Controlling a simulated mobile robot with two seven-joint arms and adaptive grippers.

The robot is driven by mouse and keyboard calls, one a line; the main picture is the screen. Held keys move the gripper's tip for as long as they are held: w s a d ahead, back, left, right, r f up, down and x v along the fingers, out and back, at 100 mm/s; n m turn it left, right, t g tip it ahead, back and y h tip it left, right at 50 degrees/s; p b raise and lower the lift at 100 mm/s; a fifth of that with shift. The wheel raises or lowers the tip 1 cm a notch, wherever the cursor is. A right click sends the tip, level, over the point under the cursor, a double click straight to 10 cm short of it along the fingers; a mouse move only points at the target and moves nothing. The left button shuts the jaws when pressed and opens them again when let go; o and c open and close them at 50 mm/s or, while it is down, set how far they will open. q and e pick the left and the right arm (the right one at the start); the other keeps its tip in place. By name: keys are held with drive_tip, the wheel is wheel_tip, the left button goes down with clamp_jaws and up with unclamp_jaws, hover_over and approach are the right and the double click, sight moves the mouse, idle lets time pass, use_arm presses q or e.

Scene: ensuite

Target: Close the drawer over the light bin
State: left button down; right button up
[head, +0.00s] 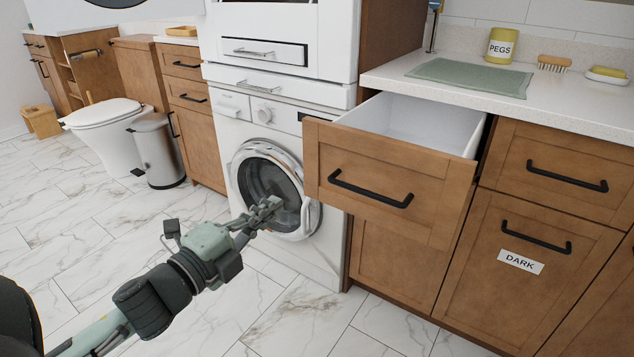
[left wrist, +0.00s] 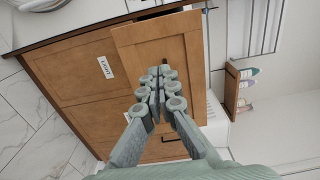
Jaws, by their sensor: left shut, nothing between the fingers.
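The drawer (head: 385,187) is pulled well out from under the counter, its white, empty-looking inside (head: 415,122) showing. Its wooden front bears a black bar handle (head: 370,189). Below it is the light bin's front (head: 395,252); its LIGHT label (left wrist: 105,68) shows in the left wrist view, turned sideways. My left gripper (head: 272,208) is shut and empty, left of the drawer front and before the washer door. In the left wrist view the closed fingers (left wrist: 162,85) overlap the drawer front (left wrist: 160,42); I see no clear contact. My right gripper is not in view.
A washing machine (head: 225,135) stands left of the drawer. The dark bin (head: 520,262) and a closed drawer (head: 565,172) are to the right. A green mat (head: 470,76), pegs tin (head: 501,46), brush (head: 553,63) and soap dish (head: 606,75) lie on the counter. The floor in front is clear.

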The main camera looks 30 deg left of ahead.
sight(323, 167)
use_arm(q)
drive_tip(key=w, duration=1.3)
drive_tip(key=shift+w+d+p, duration=0.15)
drive_tip(key=shift+w+p, duration=0.15)
drive_tip(key=shift+w, duration=0.15)
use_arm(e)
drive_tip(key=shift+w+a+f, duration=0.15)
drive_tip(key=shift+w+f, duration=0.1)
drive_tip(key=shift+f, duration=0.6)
